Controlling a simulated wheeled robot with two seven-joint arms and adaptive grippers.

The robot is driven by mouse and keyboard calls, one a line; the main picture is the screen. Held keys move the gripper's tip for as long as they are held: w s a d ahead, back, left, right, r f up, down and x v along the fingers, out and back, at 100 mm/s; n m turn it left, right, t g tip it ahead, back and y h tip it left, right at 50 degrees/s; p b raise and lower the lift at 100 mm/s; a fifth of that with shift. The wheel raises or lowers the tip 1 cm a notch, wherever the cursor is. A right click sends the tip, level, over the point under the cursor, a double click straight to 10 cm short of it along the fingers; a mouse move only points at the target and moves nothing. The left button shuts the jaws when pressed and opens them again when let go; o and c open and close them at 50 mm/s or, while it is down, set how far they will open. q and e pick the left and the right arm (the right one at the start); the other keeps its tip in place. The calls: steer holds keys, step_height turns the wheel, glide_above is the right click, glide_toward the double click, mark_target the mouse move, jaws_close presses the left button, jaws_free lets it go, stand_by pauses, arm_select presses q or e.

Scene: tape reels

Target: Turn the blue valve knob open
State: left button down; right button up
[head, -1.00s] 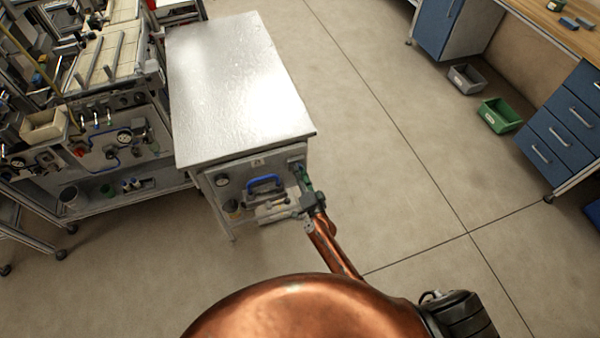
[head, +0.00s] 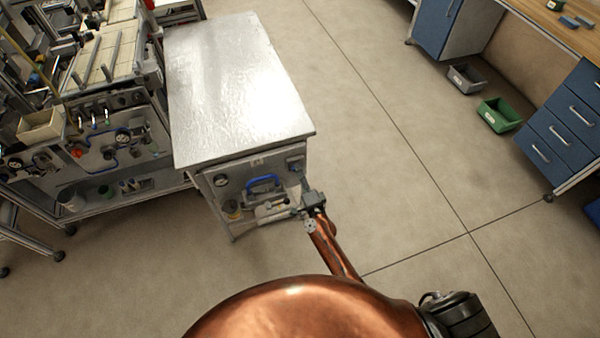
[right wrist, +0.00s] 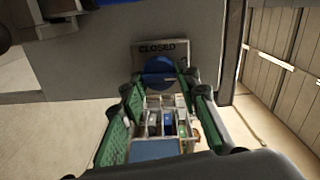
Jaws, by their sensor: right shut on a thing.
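The blue valve knob (right wrist: 158,68) shows in the right wrist view, round and blue, just below a plate reading "CLOSED" (right wrist: 162,48). My right gripper (right wrist: 163,84) has its two green-padded fingers on either side of the knob and is shut on it. In the head view my right gripper (head: 310,199) is at the right side of the bench's front panel, and the knob is hidden behind it. My left gripper is in no view.
The bench (head: 240,90) has a bare metal top; its front panel carries a blue curved handle-like part (head: 264,183) and a gauge (head: 221,180). A rack with valves and gauges (head: 120,140) stands at the left. The floor at the right is clear up to the grey and green bins (head: 498,115).

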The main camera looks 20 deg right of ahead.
steer(key=o, duration=1.2)
steer(key=shift+c, duration=0.2)
steer(key=shift+s, duration=0.1)
steer(key=s, duration=1.1)
steer(key=shift+s+d, duration=0.25)
steer(key=shift+s, duration=0.15)
